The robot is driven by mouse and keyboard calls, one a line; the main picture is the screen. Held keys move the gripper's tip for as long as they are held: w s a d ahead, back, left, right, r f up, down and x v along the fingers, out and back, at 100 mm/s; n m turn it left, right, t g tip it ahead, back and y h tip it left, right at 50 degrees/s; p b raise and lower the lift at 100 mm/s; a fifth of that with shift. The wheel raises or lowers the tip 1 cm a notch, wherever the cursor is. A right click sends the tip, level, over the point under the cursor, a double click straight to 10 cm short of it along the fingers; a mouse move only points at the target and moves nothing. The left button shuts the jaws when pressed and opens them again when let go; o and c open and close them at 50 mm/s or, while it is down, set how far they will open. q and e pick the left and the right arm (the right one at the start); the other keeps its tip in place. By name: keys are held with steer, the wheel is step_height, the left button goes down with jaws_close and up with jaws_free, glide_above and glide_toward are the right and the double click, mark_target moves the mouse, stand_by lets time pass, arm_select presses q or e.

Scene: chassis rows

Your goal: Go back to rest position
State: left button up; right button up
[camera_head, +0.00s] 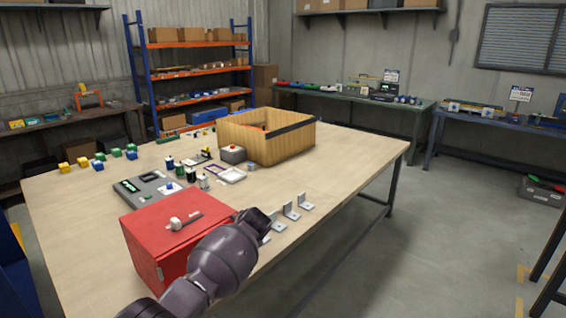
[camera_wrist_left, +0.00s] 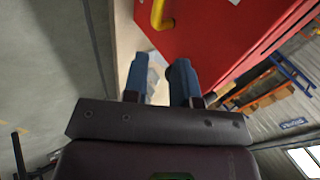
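My left arm comes in from the bottom left of the head view, with its dark wrist beside the front right of the red cabinet (camera_head: 165,230). Its fingers are hidden in that view. In the left wrist view the two blue fingers of my left gripper (camera_wrist_left: 161,62) stand apart with a gap and nothing held between them. The red cabinet (camera_wrist_left: 215,35) with a yellow handle (camera_wrist_left: 160,14) is close beyond the fingers there. My right gripper is in neither view.
The cabinet stands on a wooden table (camera_head: 345,165). Several metal brackets (camera_head: 292,211) stand near its edge, close to my left wrist. A wooden crate (camera_head: 270,142), a grey panel (camera_head: 150,188) and small coloured blocks (camera_head: 83,162) are further back.

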arm_select(q)
steer(key=w+d+r+t+h, duration=0.2)
steer(key=d+r+t+h, duration=0.45)
steer(key=r, duration=0.35)
steer(key=s+a+f+n, duration=0.2)
steer(key=s+a+f, duration=0.4)
steer(key=s, duration=0.9)
steer(key=s+a+f+n+y, duration=0.1)
steer(key=s+a+f, duration=0.5)
steer(key=s, duration=0.9)
steer(key=s+a+f+n+y+b, duration=0.1)
steer(key=s+a+f+n, duration=0.2)
steer(key=s+f, duration=0.8)
steer(key=s+a, duration=0.2)
steer(key=s, duration=0.2)
steer(key=shift+a, duration=0.4)
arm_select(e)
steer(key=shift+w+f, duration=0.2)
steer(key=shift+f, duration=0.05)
arm_select(q)
steer(key=shift+s, duration=0.1)
